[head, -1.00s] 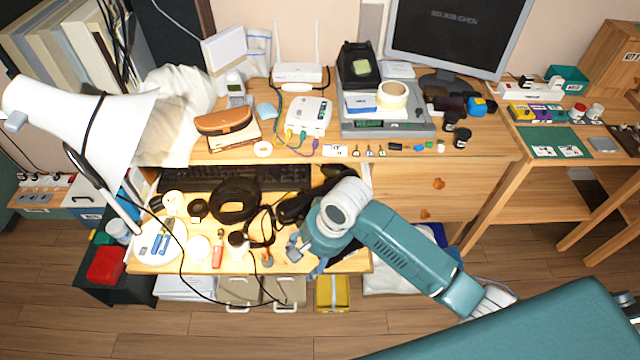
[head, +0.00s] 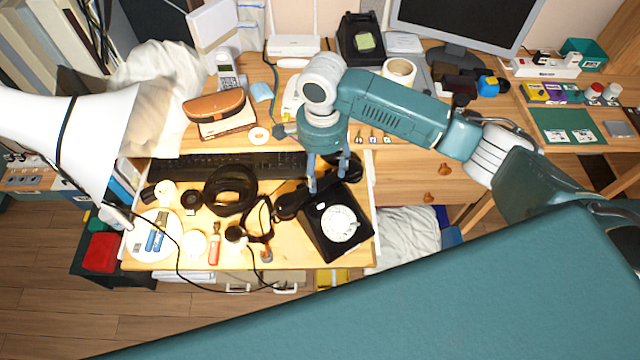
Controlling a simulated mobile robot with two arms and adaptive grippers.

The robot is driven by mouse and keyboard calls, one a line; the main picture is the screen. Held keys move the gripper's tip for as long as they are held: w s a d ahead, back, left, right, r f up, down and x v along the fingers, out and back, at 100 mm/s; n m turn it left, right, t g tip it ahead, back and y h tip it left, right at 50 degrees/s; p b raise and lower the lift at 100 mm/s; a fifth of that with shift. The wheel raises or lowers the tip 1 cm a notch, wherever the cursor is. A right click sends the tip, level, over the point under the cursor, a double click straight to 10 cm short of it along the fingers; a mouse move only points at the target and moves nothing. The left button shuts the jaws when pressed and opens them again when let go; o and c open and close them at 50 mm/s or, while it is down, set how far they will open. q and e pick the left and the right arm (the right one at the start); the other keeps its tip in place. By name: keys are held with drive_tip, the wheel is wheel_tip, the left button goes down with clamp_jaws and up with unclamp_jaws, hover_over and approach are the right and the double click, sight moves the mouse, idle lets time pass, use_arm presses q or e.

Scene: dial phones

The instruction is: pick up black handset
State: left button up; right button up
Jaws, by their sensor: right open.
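A black dial phone (head: 318,240) with a white dial sits at the right end of the pulled-out shelf. The black handset (head: 289,206) lies along the phone's far side, slanting up to the right. Its middle is partly hidden by my right gripper. My right gripper (head: 327,182) points down over the handset with its fingers apart. One finger shows on the near left side and the other farther right. I cannot tell whether they touch the handset. My left gripper is not in view.
A black keyboard (head: 215,166) lies behind, on the shelf. Black headphones (head: 231,190), cables and a white round plate (head: 150,238) crowd the shelf's left part. A white lamp (head: 60,130) stands at the left. A monitor (head: 460,22) stands at the back right.

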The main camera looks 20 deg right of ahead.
sight(322, 186)
drive_tip(key=shift+f, duration=0.5)
drive_tip(key=shift+w+f, duration=0.15)
drive_tip(key=shift+f, duration=0.15)
wheel_tip(322, 186, down, 4)
drive_tip(key=shift+w+d+f+p, duration=0.15)
drive_tip(key=shift+p, duration=0.35)
drive_tip(key=shift+f, duration=0.35)
drive_tip(key=shift+c, duration=0.6)
drive_tip(key=c, duration=0.8)
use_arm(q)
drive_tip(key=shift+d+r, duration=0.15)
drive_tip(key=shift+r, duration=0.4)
use_arm(e)
clamp_jaws()
